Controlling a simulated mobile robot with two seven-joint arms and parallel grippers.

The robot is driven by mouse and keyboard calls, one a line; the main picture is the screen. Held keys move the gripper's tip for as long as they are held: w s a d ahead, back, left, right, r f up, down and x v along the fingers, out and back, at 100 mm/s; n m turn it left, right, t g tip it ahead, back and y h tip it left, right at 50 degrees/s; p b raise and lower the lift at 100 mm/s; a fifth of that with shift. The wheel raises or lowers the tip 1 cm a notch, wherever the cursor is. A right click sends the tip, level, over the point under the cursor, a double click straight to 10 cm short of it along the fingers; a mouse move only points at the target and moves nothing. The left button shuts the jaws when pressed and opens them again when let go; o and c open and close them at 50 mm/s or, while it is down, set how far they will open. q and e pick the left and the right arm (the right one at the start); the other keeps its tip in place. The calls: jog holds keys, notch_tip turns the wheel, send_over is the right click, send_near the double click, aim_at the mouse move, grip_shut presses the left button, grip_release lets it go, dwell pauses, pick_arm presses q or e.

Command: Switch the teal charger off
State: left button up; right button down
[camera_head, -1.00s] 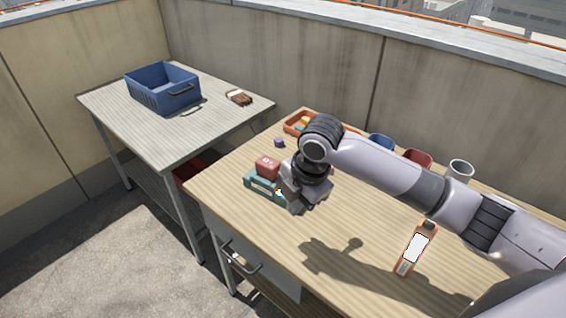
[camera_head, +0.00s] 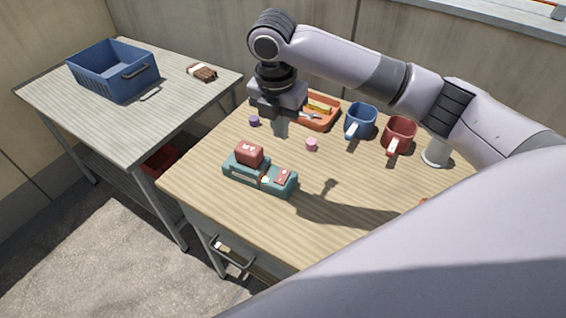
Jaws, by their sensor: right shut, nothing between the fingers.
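The teal charger (camera_head: 234,184) lies on the wooden table near its front left edge. A red battery block (camera_head: 249,154) with white marking stands up on its left part. A smaller reddish piece (camera_head: 283,177) sits on its right part, with a small pale detail between them. Whether its switch is on or off is too small to tell. My right gripper (camera_head: 270,113) is shut and empty, pointing down beyond the charger, beside the orange tray, apart from the charger. My left gripper is not in view.
An orange tray (camera_head: 327,122) with small items, a blue mug (camera_head: 361,120), a red mug (camera_head: 400,133) and a white cup (camera_head: 436,152) line the back. Purple (camera_head: 254,121) and pink (camera_head: 311,144) pieces lie nearby. A blue crate (camera_head: 113,84) stands on the left table.

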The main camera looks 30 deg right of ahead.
aim_at(284, 172)
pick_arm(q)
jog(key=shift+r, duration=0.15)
pick_arm(e)
jog(key=f, duration=0.4)
jog(key=d+f, duration=0.1)
jog(key=f, duration=0.4)
jog(key=w+f, duration=0.1)
jog(key=f, duration=0.4)
jog(key=shift+d, duration=0.2)
